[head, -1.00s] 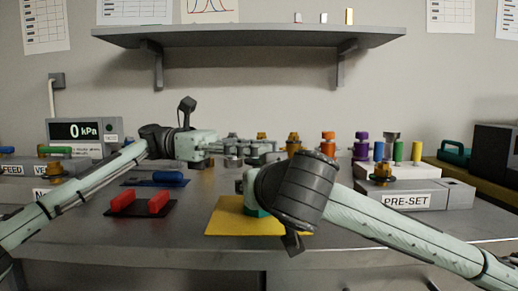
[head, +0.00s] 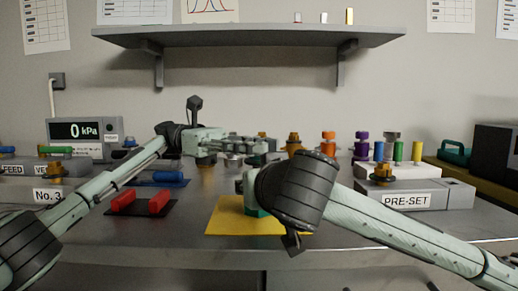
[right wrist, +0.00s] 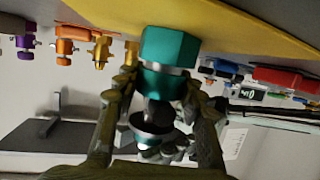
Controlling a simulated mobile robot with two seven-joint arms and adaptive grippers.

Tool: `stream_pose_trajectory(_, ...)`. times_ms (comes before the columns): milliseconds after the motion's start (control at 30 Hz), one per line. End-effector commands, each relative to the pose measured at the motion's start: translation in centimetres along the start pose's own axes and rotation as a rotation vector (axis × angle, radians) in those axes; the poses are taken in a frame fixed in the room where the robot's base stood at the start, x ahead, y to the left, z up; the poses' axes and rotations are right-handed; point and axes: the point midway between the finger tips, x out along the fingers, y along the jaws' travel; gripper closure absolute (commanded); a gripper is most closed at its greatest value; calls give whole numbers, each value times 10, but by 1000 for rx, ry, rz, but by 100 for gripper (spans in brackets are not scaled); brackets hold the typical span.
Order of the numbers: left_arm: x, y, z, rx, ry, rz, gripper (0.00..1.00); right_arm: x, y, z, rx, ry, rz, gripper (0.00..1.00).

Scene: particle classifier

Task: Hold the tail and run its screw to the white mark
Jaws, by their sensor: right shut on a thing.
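The tail appears to be the green hexagonal piece (right wrist: 168,48) with a silver ring, seen in the right wrist view. It stands on the yellow mat (head: 222,218); in the head view only a bit of its green (head: 252,210) shows beside my right wrist. My right gripper (right wrist: 160,95) is shut on it, a finger on each side. A dark, round, cup-like part (right wrist: 153,128) shows between the fingers; I cannot tell if it is the screw. My left gripper (head: 262,147) is behind the mat, level, its finger gap unclear. I see no white mark.
A red two-block holder (head: 138,203) and a blue-handled part (head: 168,178) lie left of the mat. The PRE-SET block (head: 405,199) is to the right. Several coloured fittings, one orange (head: 328,142), stand at the back. The front of the table is clear.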

Motion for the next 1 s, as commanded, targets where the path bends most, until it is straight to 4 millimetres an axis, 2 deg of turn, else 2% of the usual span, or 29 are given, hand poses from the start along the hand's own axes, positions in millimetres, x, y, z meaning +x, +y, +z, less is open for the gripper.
stream_pose_trajectory(33,0,0,0,0,1,0,60,0,-1,1,-1,-2,-2,100)
stream_pose_trajectory(100,0,0,-1,-1,2,-1,51,0,-1,1,0,-2,-1,100)
stream_pose_trajectory(133,0,0,-1,-1,2,-2,50,0,-1,1,0,-2,-1,100)
stream_pose_trajectory(467,1,0,2,-1,4,-4,50,0,0,0,1,-1,0,100)
stream_pose_trajectory(567,2,0,14,1,5,-4,50,0,0,0,1,-1,0,100)
stream_pose_trajectory(800,2,0,61,1,4,-4,50,0,0,0,1,-1,1,100)
stream_pose_trajectory(1000,1,0,89,-1,4,-2,50,0,0,0,1,0,1,100)
